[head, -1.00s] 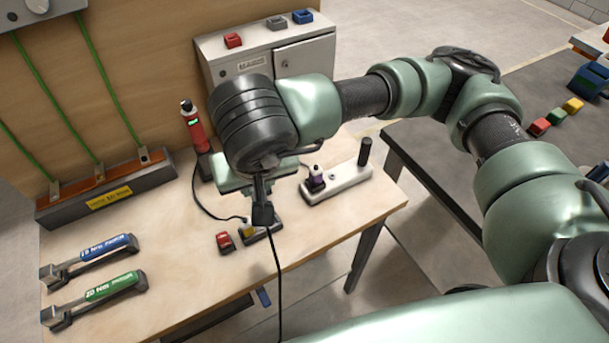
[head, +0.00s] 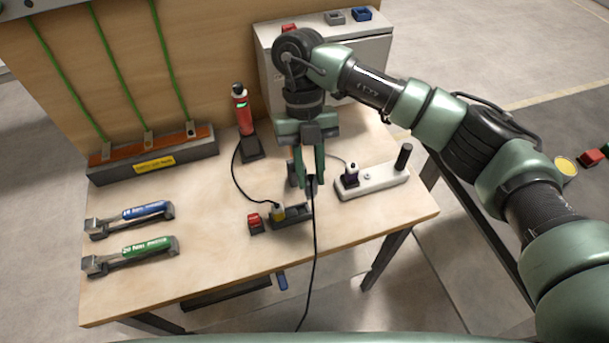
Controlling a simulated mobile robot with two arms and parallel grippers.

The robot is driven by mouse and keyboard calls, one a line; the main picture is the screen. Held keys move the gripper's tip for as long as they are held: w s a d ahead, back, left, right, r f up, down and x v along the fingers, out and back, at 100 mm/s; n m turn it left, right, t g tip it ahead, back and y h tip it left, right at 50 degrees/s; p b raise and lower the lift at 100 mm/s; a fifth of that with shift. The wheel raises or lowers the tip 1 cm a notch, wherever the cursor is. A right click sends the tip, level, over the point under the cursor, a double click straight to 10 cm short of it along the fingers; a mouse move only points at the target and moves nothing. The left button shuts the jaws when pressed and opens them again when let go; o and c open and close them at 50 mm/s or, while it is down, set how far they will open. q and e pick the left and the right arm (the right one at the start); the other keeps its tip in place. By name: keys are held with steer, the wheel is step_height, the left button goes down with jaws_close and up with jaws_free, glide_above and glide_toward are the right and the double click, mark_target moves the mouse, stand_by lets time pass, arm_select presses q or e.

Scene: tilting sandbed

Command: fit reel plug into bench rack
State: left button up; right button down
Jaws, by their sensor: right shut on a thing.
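My right gripper (head: 309,182) points down over the bench and is shut on a small dark plug (head: 311,188). The plug's black cable hangs down past the bench's front edge. A low dark rack (head: 290,217) lies on the bench just below and left of the plug. The fingers partly hide the plug. My left gripper is out of view.
A white power strip (head: 380,183) with a dark plug (head: 352,175) and a black post stands to the right. A red block (head: 255,222) sits left of the rack. A red tool (head: 241,110) stands behind. Blue and green handled tools (head: 148,209) lie at left.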

steer(key=m, duration=0.1)
steer(key=m+y, duration=0.1)
steer(key=m, duration=0.1)
steer(key=shift+w+f+m, duration=0.15)
steer(key=shift+f+m, duration=0.15)
steer(key=shift+f, duration=0.1)
steer(key=m+y, duration=0.1)
steer(key=m, duration=0.1)
steer(key=f+m, duration=0.1)
steer(key=m+y, duration=0.1)
steer(key=m, duration=0.1)
steer(key=shift+w+a+f+m+t+y, duration=0.2)
steer(key=shift+a+m+t+y, duration=0.1)
steer(key=m, duration=0.2)
steer(key=f+m+t+y, duration=0.1)
steer(key=m, duration=0.2)
steer(key=f+m+t+p, duration=0.1)
steer(key=m, duration=0.1)
steer(key=shift+w+a+f+m+y, duration=0.1)
steer(key=shift+w+a+m+y, duration=0.2)
steer(key=shift+w+m+y, duration=0.1)
step_height(320, 180, down, 4)
steer(key=shift+f+b, duration=0.15)
steer(key=shift+b, duration=0.75)
